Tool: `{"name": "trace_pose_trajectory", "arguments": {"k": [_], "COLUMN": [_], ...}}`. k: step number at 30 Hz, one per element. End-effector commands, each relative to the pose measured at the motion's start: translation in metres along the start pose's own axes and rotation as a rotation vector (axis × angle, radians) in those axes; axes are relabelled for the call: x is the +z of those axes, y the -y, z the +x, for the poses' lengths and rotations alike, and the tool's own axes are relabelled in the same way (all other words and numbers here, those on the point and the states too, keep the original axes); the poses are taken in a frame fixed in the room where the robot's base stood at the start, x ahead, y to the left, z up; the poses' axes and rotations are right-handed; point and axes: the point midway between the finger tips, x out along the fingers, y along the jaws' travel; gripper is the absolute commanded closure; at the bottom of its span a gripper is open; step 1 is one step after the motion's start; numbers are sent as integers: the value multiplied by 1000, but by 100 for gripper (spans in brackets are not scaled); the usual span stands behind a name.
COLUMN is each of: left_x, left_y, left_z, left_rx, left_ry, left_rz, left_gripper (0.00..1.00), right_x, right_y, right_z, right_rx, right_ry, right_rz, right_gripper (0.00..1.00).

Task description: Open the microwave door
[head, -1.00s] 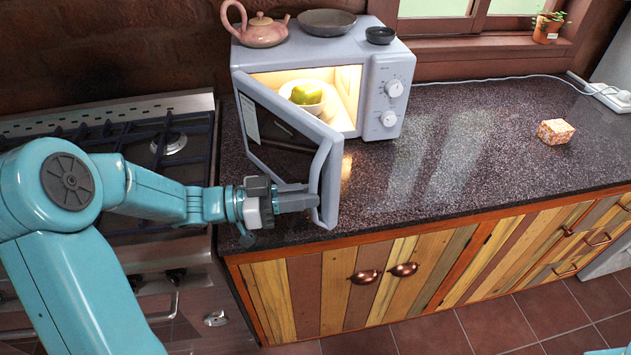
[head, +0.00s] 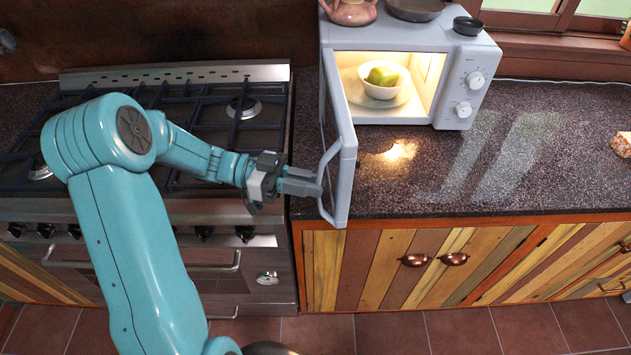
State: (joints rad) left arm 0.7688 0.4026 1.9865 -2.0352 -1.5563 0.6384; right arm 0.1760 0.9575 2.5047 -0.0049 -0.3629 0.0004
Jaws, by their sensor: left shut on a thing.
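The white microwave (head: 458,62) stands on the dark counter, lit inside. Its door (head: 343,133) is swung out toward the counter's front edge, on the left side, and the cavity is in full view. A white bowl with green fruit (head: 381,82) sits on the plate inside. My left gripper (head: 304,182) comes from the left and is shut on the door handle (head: 325,172), near the lower end of the door. The contact of the fingertips is partly hard to see. My right gripper is not in view.
A pink teapot (head: 350,10), a grey dish (head: 415,8) and a small dark bowl (head: 467,25) stand on top of the microwave. A gas stove (head: 185,205) is under my left arm. The counter (head: 540,150) to the right is mostly clear, with a patterned block (head: 621,145) at the edge.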

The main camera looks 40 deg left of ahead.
Motion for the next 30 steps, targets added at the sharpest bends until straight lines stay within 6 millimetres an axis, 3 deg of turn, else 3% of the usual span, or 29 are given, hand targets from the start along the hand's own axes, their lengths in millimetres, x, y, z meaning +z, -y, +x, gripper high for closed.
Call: {"name": "trace_pose_trajectory", "arguments": {"k": [15, 16, 18, 30], "left_x": [-1, -1, -1, -1], "left_y": [2, 2, 2, 0], "left_z": [-4, -4, -4, -6], "left_rx": [-14, -14, -13, -7], "left_ry": [-1, -1, -1, -2], "left_rz": [1, 1, 1, 2], "left_gripper": [100, 74, 58, 58], "right_x": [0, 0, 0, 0], "right_y": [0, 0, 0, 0], "right_z": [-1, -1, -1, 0], "right_rx": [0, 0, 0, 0], "right_ry": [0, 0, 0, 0], "right_rz": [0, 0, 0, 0], "right_gripper": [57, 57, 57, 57]}}
